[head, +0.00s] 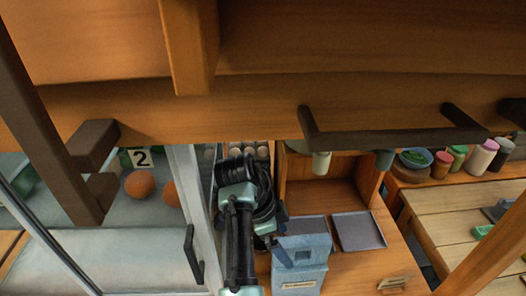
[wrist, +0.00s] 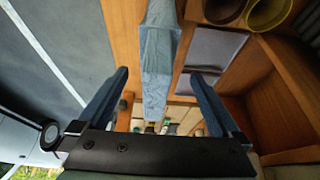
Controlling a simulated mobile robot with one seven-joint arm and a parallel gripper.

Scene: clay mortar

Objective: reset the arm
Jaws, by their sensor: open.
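My gripper (wrist: 158,75) is open in the wrist view, with its two blue-grey fingers wide apart at left and right. A pale blue box (wrist: 160,50) shows between and beyond the fingers, with clear gaps on both sides, so nothing is held. In the head view my arm (head: 240,235) is folded upright at the lower middle, just left of the blue box (head: 299,278), which has a label on its front.
A wooden cabinet with a dark handle (head: 395,139) hangs across the top, close above my arm. A glass-fronted case with orange balls (head: 140,184) stands at left. A dark square plate (head: 358,231) lies right of the box. Jars (head: 480,157) and a blue bowl (head: 415,158) stand at right.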

